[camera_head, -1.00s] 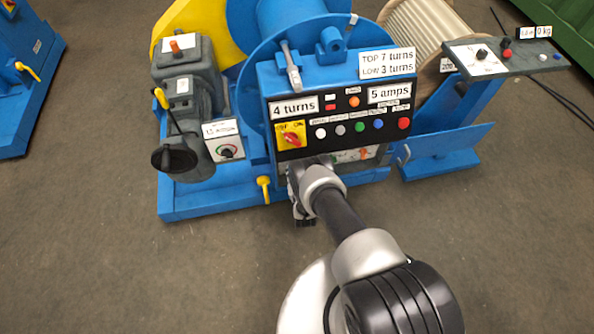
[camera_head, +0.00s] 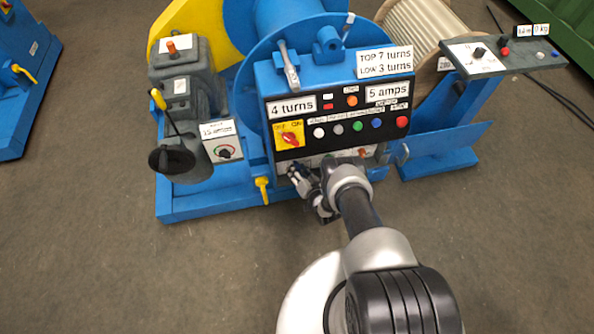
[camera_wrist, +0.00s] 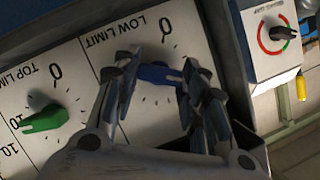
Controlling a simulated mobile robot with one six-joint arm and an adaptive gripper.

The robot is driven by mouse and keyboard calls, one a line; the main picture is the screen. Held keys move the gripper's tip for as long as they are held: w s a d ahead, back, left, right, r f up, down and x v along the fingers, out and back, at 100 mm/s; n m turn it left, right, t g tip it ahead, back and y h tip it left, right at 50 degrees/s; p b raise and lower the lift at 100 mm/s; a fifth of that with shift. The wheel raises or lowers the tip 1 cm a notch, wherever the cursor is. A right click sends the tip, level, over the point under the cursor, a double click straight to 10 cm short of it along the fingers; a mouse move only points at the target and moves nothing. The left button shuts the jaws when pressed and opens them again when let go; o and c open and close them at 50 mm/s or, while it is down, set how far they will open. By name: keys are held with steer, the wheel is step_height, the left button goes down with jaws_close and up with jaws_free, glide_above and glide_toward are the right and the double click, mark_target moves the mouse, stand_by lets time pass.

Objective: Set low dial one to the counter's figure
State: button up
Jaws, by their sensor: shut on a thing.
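The low limit dial (camera_wrist: 151,108) is a white plate with a 0 and tick marks in the wrist view. Its blue knob (camera_wrist: 160,74) lies across the picture, roughly a quarter turn from the 0; its ends are partly covered by my fingers. My gripper (camera_wrist: 164,72) is shut on this knob, one finger at each side. In the head view my gripper (camera_head: 303,180) is at the lower front of the blue control box, and my arm hides most of the dials. The counter (camera_head: 293,106) on the black panel reads "4 turns".
The top limit dial with a green knob (camera_wrist: 42,119) is close on the left in the wrist view. A sign (camera_head: 385,62) reads "TOP 7 turns, LOW 3 turns". A red-green gauge dial (camera_head: 224,152) stands left of the box. The floor in front is clear.

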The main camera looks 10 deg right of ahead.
steer(key=shift+m, duration=0.3)
steer(key=shift+f+y, duration=0.1)
steer(key=shift+y, duration=0.2)
steer(key=o, duration=1.1)
steer(key=shift+c, duration=0.2)
steer(key=v, duration=1.2)
steer(key=shift+s+f, duration=0.1)
steer(key=shift+f, duration=0.05)
